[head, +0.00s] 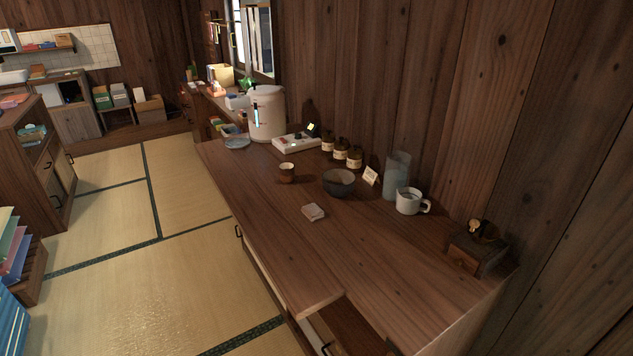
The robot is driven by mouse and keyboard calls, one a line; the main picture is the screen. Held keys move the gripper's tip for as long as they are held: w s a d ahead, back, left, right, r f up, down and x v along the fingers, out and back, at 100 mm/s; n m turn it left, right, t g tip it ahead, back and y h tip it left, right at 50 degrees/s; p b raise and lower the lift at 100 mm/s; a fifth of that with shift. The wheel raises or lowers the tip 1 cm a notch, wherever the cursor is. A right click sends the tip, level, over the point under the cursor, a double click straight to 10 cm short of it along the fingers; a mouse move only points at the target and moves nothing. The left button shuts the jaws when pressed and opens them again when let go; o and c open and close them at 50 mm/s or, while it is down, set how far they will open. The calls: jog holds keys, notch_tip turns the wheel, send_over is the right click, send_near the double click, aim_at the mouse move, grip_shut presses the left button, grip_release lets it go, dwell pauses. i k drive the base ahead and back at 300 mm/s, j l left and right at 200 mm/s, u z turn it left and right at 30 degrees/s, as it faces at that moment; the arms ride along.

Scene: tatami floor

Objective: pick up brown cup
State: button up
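A small brown cup (287,173) with a paler rim stands upright on the wooden counter (330,245), left of a dark bowl (339,182). A gap of bare wood separates the cup from the bowl. My gripper does not show in the head view. Nothing hides the cup.
A folded cloth or small pad (313,212) lies in front of the cup. A drawer (350,328) is open below. Tatami floor (150,290) is clear at left.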

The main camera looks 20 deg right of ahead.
aim_at(287, 173)
jog(key=i+j+u, duration=0.25)
jog(key=i, duration=0.25)
jog(key=i+j+u, duration=0.25)
jog(key=i, duration=0.2)
jog(key=i+u, duration=0.25)
jog(key=i, duration=0.25)
